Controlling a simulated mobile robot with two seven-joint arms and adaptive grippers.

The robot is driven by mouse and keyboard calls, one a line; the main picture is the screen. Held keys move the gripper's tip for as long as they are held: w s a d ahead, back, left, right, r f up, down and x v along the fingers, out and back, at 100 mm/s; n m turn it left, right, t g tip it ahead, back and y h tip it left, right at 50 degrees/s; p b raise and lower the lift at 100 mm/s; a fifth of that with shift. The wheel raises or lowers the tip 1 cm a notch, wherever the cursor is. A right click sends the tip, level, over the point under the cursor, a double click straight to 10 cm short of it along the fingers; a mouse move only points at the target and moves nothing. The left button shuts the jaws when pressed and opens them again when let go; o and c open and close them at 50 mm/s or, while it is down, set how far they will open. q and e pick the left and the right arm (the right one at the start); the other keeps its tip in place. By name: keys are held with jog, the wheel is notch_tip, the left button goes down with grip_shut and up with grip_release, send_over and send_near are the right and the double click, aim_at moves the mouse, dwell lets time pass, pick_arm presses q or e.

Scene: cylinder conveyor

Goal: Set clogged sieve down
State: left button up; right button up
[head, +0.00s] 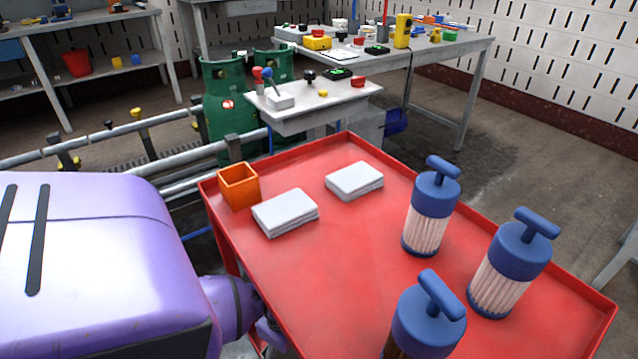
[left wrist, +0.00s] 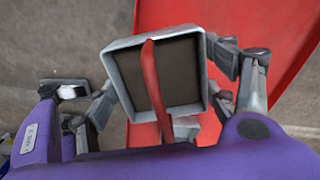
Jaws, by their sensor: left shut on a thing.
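My left gripper (left wrist: 162,98) is shut on the clogged sieve (left wrist: 183,75), with a finger on either side of it. The sieve is a square grey frame filled with a dark brown surface, and a red strip-like handle (left wrist: 152,75) crosses over it. In the left wrist view the sieve overlaps the red tray table's edge, with grey floor to the left; I cannot tell whether it touches anything. In the head view my left arm hides the sieve, and the gripper is mostly out of sight by the table's left edge. My right gripper is in neither view.
The red tray table (head: 318,285) has a raised rim. It bears an orange open box (head: 239,188), two white cloth stacks (head: 285,213) (head: 354,180) and three blue-handled filters (head: 431,225) (head: 505,280) (head: 425,325). Its middle is clear. Green gas cylinders (head: 224,110) stand behind.

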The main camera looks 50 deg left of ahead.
pick_arm(q)
jog(key=w+f, duration=0.1)
jog(key=w+b, duration=0.1)
jog(key=w, duration=0.1)
jog(key=w+a+f, duration=0.1)
jog(key=shift+w+f+b, duration=0.3)
jog(key=shift+w+b, duration=0.05)
jog(key=shift+b, duration=0.05)
jog(key=w+f+b, duration=0.2)
jog(key=w+f, duration=0.1)
jog(key=w+a+f+b, duration=0.1)
jog(key=f, duration=0.1)
jog(key=shift+w, duration=0.35)
jog(key=shift+w+f+b, duration=0.15)
jog(key=shift+f+b, duration=0.35)
jog(key=shift+f, duration=0.4)
jog(key=shift+w+f+b, duration=0.1)
jog(key=shift+f+b, duration=0.35)
jog(key=shift+f, duration=0.45)
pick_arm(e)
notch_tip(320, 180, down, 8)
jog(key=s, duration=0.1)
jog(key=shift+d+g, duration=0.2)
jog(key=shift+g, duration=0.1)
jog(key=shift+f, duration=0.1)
pick_arm(q)
jog(key=shift+f, duration=0.2)
jog(key=o, duration=1.3)
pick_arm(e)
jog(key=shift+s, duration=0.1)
